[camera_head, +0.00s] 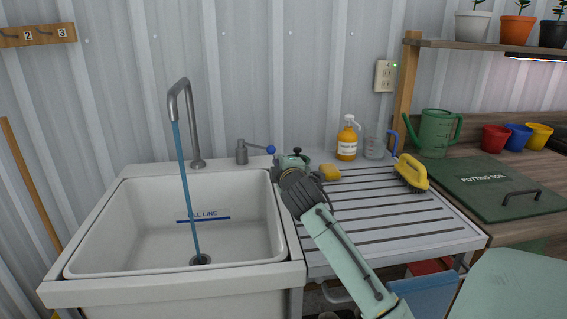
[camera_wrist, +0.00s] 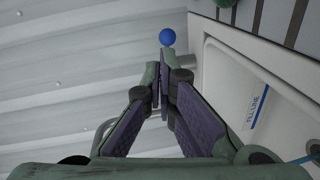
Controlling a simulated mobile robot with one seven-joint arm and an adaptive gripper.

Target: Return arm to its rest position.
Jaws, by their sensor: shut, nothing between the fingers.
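My arm reaches from the lower right over the sink's right rim, and my gripper (camera_head: 290,163) is near the tap lever in the head view. In the wrist view my gripper (camera_wrist: 161,75) has its fingers closed together with nothing between them. The lever's blue knob (camera_head: 270,149) sits just left of and above my gripper in the head view. The blue knob (camera_wrist: 167,37) also shows just past the fingertips in the wrist view; I cannot tell whether they touch. The lever's base is partly hidden there.
A blue stream of water (camera_head: 187,190) runs from the curved spout (camera_head: 182,88) into the white sink (camera_head: 100,225). On the ribbed drainboard (camera_head: 345,225) are a soap bottle (camera_head: 347,142), a sponge (camera_head: 330,173) and a yellow brush (camera_head: 412,171). A green watering can (camera_head: 434,132) stands right.

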